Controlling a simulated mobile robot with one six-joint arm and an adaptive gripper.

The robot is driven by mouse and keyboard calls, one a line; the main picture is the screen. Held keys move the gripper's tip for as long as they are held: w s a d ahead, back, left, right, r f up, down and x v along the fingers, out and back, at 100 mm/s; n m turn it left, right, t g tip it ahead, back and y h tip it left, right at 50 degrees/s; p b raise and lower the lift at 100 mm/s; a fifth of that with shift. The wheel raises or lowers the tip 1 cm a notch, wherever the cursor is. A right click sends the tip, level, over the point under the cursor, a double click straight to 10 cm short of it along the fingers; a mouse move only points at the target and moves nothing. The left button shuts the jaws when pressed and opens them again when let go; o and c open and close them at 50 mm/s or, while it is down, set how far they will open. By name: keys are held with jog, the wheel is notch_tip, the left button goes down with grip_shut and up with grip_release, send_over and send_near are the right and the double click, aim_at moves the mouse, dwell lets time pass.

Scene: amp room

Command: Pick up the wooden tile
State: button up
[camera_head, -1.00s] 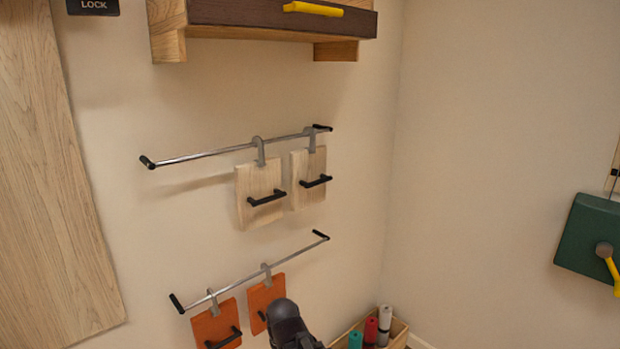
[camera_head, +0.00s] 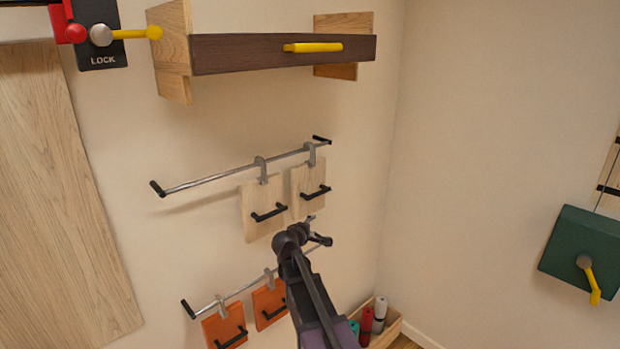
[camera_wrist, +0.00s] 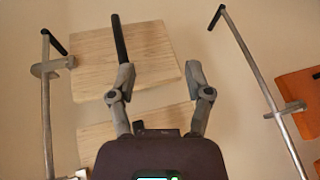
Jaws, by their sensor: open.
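Two pale wooden tiles hang by hooks from the upper rail in the head view, a left one (camera_head: 258,198) and a right one (camera_head: 309,180). Each has a black handle. In the wrist view, turned sideways, one wooden tile (camera_wrist: 160,62) fills the top, with its black handle (camera_wrist: 118,36) near the left finger. The other wooden tile (camera_wrist: 95,135) is lower and partly hidden by my gripper. My gripper (camera_wrist: 158,72) is open and empty, its fingers in front of the tiles. In the head view it (camera_head: 305,236) appears just below them; contact cannot be told.
Orange tiles (camera_head: 223,326) hang on a lower rail, partly behind my arm. The upper metal rail (camera_head: 225,174) has black ends. A shelf with a dark front (camera_head: 260,54) and yellow handle is above. A crate with rolls (camera_head: 393,328) stands in the corner. A green box (camera_head: 585,240) is at right.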

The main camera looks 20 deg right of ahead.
aim_at(318, 195)
jog(key=w+r+n+t+p, duration=0.1)
jog(key=w+r+n+t, duration=0.1)
jog(key=w+r+n, duration=0.1)
notch_tip(318, 195, up, 2)
jog(key=shift+w+d+r+t, duration=0.2)
jog(key=shift+w+t, duration=0.1)
jog(key=shift+w, duration=0.2)
jog(key=shift+b+x, duration=0.35)
jog(key=shift+x, duration=3.95)
jog(key=shift+f, duration=0.1)
jog(key=shift+f+b+x, duration=0.15)
jog(key=shift+b+x, duration=0.15)
jog(key=shift+x, duration=1)
jog(key=shift+f+b+x, duration=0.1)
jog(key=shift+b+x, duration=0.2)
jog(key=shift+x, duration=1)
